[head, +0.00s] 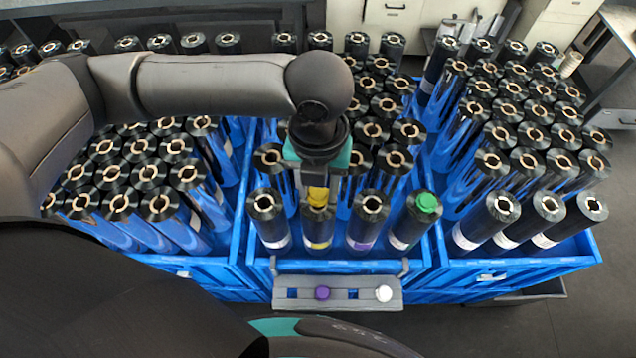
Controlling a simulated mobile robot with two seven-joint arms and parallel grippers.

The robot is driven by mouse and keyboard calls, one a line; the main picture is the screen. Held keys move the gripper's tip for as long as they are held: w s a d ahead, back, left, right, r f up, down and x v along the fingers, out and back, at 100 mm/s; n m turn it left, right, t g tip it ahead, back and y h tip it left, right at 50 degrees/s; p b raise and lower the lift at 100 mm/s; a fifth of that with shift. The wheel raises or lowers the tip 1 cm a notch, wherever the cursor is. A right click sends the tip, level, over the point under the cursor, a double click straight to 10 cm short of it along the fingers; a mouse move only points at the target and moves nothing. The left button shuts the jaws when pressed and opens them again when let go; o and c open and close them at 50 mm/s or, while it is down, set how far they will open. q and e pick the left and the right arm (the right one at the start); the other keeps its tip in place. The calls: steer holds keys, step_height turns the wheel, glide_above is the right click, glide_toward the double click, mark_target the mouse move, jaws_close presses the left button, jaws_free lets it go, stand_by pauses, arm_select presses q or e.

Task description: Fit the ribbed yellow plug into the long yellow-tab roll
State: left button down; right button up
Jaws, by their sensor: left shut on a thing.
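The ribbed yellow plug (318,196) is between the fingers of my left gripper (318,184), which is shut on it and points down. The plug is right at the top of the yellow-tab roll (318,227), a dark upright roll with a yellow band low on its side. It lines up with the roll's mouth, but I cannot tell how deep it sits. The gripper hides the far part of the plug and some of the roll's rim. My right gripper is not in view.
The roll stands in a blue crate (350,270) between two dark rolls. A roll at the right carries a green plug (428,203). A grey holder (338,304) at the crate's front has a purple plug (322,293) and a white plug (384,293). More full crates flank it.

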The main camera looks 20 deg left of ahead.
mark_target(318, 194)
arm_select(q)
steer(key=shift+r, duration=0.25)
steer(key=shift+r, duration=0.4)
steer(key=shift+r, duration=0.15)
stand_by(0.4)
steer(key=c, duration=0.7)
jaws_free()
steer(key=shift+r, duration=5.45)
